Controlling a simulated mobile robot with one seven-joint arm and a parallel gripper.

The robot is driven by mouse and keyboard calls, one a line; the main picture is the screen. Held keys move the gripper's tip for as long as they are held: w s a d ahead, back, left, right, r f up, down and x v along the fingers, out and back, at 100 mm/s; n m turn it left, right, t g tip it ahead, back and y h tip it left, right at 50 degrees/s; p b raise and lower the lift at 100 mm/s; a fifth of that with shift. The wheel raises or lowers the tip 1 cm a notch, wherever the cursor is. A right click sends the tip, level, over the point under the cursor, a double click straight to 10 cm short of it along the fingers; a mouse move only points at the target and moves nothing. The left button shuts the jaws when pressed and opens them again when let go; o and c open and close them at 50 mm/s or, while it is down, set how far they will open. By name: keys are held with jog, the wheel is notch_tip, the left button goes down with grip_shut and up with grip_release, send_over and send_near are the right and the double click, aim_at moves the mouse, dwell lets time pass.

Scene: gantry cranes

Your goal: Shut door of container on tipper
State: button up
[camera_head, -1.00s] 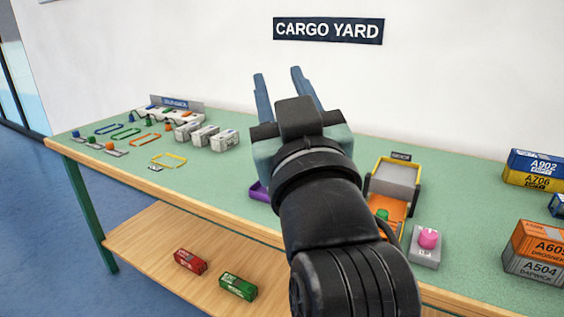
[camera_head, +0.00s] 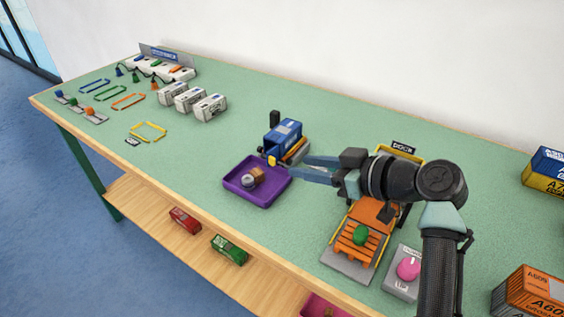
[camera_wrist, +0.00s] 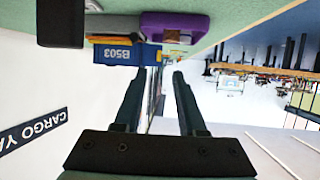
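A blue container (camera_head: 284,133) sits on the tipper (camera_head: 298,151) near the table's middle, with its near end facing the purple tray. That end looks dark, with a small yellow piece (camera_head: 272,161) at its lower edge; I cannot make out the door's angle. In the wrist view the container (camera_wrist: 112,56) shows upside down, marked B503. My gripper (camera_head: 300,167) is open and empty, its fingers pointing left, just right of the tipper and the tray. Both fingers (camera_wrist: 160,76) show apart in the wrist view, with the container beyond their tips.
The purple tray (camera_head: 238,187) holds a few small things, in front of the container. A dark post (camera_head: 275,118) stands behind it.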

aim_at(275, 162)
jog(key=x, duration=0.7)
jog(key=shift+w+b, duration=0.1)
jog(key=shift+b, duration=0.3)
grip_shut()
